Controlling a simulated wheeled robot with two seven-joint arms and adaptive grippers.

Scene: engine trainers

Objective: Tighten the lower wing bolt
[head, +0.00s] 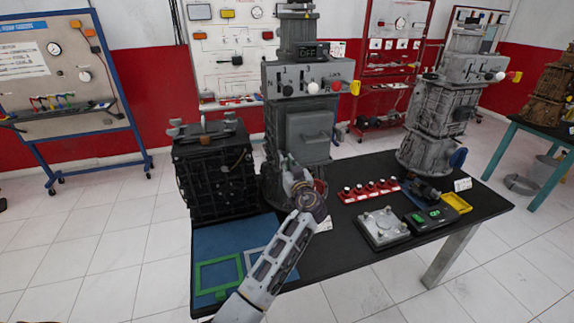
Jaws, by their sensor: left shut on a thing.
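The grey engine trainer (310,135) stands upright on the black table, with a panel door on its front and a row of knobs higher up. My left gripper (286,163) is at the lower left of that front, close against it. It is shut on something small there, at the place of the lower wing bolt. The fingers and wrist hide the bolt, so its angle and seating cannot be seen. My right gripper is not in view.
A black engine block (215,175) stands close left of my gripper. A red rack (369,190), a grey metal plate (383,228), a green-black device (430,216) and a yellow tray (457,202) lie to the right. A second grey trainer (428,125) stands behind them.

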